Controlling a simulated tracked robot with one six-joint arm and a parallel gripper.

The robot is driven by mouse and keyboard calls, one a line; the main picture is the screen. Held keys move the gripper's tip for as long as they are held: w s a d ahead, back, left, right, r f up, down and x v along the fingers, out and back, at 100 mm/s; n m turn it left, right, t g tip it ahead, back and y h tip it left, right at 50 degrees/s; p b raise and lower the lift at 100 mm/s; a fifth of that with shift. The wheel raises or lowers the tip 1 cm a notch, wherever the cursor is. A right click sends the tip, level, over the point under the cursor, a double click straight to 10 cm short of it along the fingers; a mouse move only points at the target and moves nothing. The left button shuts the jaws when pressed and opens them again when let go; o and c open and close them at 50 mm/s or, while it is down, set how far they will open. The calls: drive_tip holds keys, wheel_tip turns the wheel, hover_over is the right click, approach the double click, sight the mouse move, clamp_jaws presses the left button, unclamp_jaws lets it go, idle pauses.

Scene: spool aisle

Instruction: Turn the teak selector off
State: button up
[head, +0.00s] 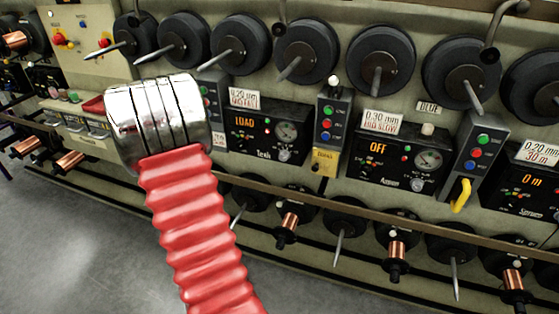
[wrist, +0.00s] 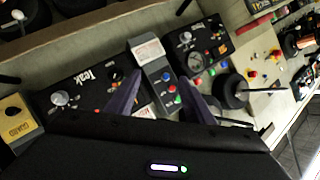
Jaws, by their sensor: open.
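The Teak panel (head: 265,128) is a black panel left of centre in the head view, with an orange LOAD display, a red light and a round gauge. In the wrist view the Teak panel (wrist: 78,88) lies at the left, its lettering tilted. A dark knob (wrist: 116,74), apparently the selector, sits beside my left finger; its setting is not readable. My gripper (wrist: 159,79) is open and empty, its two purple fingers on either side of a grey button box (wrist: 160,77). Contact cannot be told. My arm hides the gripper in the head view.
A yellow guard box (head: 324,162) stands right of the Teak panel; it is also at the left of the wrist view (wrist: 17,118). The Aspen panel (head: 399,150) reads OFF. Large black spools (head: 308,52) line the wall above, with projecting spindles. A rail (head: 350,212) runs below.

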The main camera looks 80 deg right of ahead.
drive_tip(key=s+d+f+m+g+h, duration=0.2)
drive_tip(key=s+d+f, duration=0.15)
drive_tip(key=s, duration=0.25)
drive_tip(key=s+d+f+m+g+h, duration=0.1)
drive_tip(key=s+d+f+m+g, duration=0.15)
drive_tip(key=s+d, duration=0.35)
drive_tip(key=m+g+h, duration=0.2)
drive_tip(key=g, duration=0.1)
approach(283, 159)
drive_tip(key=a, duration=0.5)
drive_tip(key=shift+w+d+r, duration=0.2)
drive_tip(key=shift+w, duration=0.05)
drive_tip(key=d, duration=0.9)
drive_tip(key=s+d, duration=0.1)
drive_tip(key=d, duration=0.3)
drive_tip(key=shift+d, duration=0.35)
drive_tip(key=shift+c, duration=0.6)
drive_tip(key=c, duration=0.9)
